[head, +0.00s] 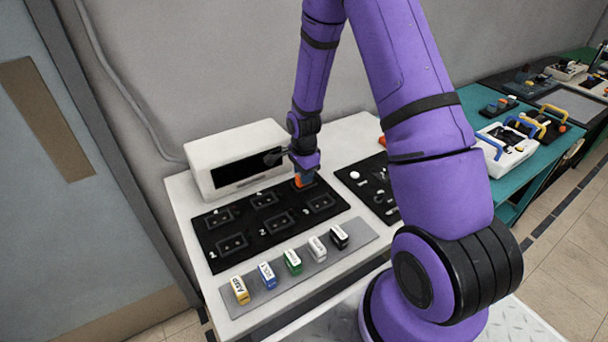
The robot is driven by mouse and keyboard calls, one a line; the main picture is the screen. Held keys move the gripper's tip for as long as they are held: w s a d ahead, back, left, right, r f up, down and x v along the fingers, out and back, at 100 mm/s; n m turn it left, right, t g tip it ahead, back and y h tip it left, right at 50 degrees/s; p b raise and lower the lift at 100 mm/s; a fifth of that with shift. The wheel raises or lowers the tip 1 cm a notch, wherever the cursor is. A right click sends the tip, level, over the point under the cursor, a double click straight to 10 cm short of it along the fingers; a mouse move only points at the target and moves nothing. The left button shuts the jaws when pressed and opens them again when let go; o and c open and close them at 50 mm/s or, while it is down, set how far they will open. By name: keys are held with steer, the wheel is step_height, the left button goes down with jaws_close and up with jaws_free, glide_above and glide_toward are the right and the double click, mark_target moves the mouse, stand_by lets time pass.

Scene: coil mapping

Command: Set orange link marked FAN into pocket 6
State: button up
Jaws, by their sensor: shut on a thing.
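My gripper (303,172) points down over the far right part of the black pocket board (247,256). It is shut on the orange link (305,182), of which only a small part shows below the jaws. The link is at or just above the top right pocket, and I cannot tell whether it touches the board. Its FAN marking is not visible. The board has two rows of outlined pockets with small white numbers. The number beside the top right pocket is not readable, as my gripper covers that area.
A grey strip (262,295) in front holds yellow, blue, green, white and black links. A white box with a dark screen (225,157) stands behind the board, close to my gripper. A second black panel (352,191) lies right. A teal bench (468,98) stands farther right.

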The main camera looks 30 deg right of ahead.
steer(key=shift+f, duration=0.3)
steer(key=o, duration=0.9)
steer(key=s+a+r+n+t, duration=0.1)
steer(key=s+r+n, duration=0.1)
steer(key=r, duration=0.9)
steer(key=s+a+r+n, duration=0.1)
steer(key=r+n, duration=0.1)
steer(key=r, duration=1)
steer(key=s+a+r+n+t, duration=0.1)
steer(key=s+r+n, duration=0.3)
steer(key=s+r, duration=0.2)
steer(key=s+a+r+n+t, duration=0.1)
steer(key=s+r+n, duration=0.4)
steer(key=s, duration=0.5)
steer(key=s+a+r+n+t, duration=0.2)
steer(key=s+r+n, duration=0.3)
steer(key=s, duration=0.3)
steer(key=shift+s+a+r, duration=0.3)
steer(key=shift+a+r, duration=0.4)
steer(key=shift+r, duration=0.1)
